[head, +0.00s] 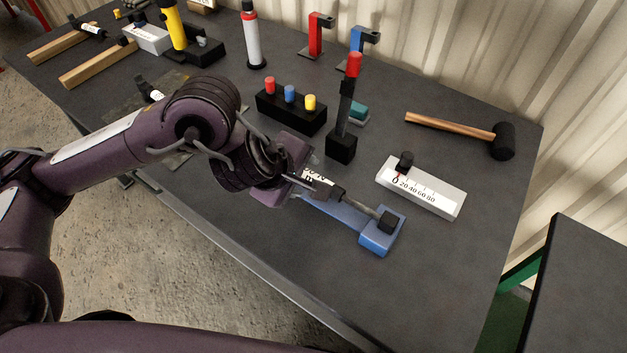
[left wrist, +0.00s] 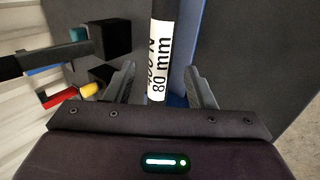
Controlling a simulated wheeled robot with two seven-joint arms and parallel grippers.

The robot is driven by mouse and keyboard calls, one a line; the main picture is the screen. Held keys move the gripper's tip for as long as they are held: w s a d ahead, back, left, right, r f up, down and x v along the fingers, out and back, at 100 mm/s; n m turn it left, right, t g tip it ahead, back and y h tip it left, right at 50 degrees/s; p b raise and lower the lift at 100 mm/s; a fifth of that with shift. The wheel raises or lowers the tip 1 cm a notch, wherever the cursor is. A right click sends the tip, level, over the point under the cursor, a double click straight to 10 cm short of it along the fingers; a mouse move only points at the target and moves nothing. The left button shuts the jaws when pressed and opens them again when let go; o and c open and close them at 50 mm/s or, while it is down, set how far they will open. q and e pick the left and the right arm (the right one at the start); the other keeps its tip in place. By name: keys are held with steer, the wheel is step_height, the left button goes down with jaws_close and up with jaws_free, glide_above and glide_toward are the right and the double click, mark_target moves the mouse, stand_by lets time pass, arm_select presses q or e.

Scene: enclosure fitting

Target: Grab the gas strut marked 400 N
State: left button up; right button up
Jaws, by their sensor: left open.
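A gas strut (head: 342,194) with a black rod end and a white label lies on a blue cradle (head: 380,242) near the table's front. In the left wrist view the strut (left wrist: 160,50) has a label that reads "80 mm", with a line above it that looks like "400 N", partly turned away. My left gripper (left wrist: 161,88) is open, with one finger on each side of the labelled part of the strut. In the head view the wrist hides most of the fingers and the strut's near end. My right gripper is not in view.
A white scale block (head: 420,188) and a black post with a red top (head: 345,110) stand close by. Behind are a black block with coloured pegs (head: 290,110) and a mallet (head: 465,130). Other struts lie at the far left (head: 92,29) and behind my arm (head: 154,92).

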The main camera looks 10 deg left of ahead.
arm_select(q)
steer(key=shift+x, duration=1.35)
steer(key=c, duration=1.1)
steer(key=shift+r, duration=0.1)
